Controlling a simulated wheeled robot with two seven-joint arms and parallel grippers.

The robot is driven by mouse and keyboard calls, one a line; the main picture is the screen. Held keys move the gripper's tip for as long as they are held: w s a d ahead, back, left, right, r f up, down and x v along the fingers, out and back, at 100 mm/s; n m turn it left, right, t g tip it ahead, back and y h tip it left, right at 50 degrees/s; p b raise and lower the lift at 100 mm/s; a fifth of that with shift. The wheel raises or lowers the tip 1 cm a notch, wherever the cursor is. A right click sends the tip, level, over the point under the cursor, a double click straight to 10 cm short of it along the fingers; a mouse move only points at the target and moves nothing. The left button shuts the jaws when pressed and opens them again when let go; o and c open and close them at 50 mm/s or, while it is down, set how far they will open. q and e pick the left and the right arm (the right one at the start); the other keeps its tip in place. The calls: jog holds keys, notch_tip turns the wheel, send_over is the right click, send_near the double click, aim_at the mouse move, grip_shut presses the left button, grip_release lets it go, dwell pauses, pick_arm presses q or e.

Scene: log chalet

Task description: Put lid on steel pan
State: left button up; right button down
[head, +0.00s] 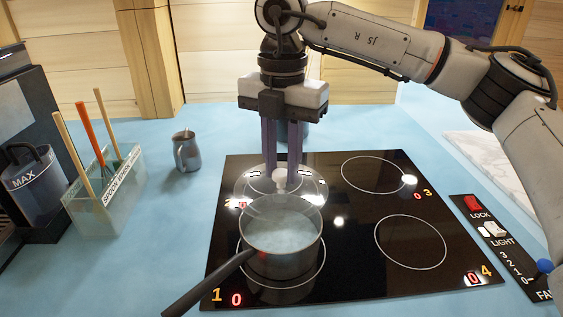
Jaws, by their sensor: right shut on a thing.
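The steel pan (281,242) stands on the front left ring of the black cooktop, its dark handle (212,284) pointing to the front left. Its top looks open. The clear glass lid (247,186) with a pale knob (280,180) is just beyond the pan in the head view, its near edge overlapping the pan's far rim in the picture. My right gripper (283,168) points down from above and is shut on the lid by its knob. The exact height of the lid above the cooktop is hard to tell. My left gripper is not in view.
The cooktop (340,222) has free rings on the right. A control panel (500,240) lies at its right edge. A small metal jug (186,152), a clear utensil box (105,205) and a dark machine (35,120) stand on the left of the blue counter (165,225).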

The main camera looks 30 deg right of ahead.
aim_at(282, 188)
notch_tip(282, 188, down, 6)
jog(key=b, duration=0.4)
jog(key=shift+r, duration=0.15)
jog(key=shift+w+f+b, duration=0.1)
jog(key=shift+f+b, duration=0.35)
jog(key=shift+f, duration=0.15)
jog(key=shift+f, duration=0.35)
jog(key=c, duration=0.9)
grip_release()
jog(key=shift+r, duration=0.1)
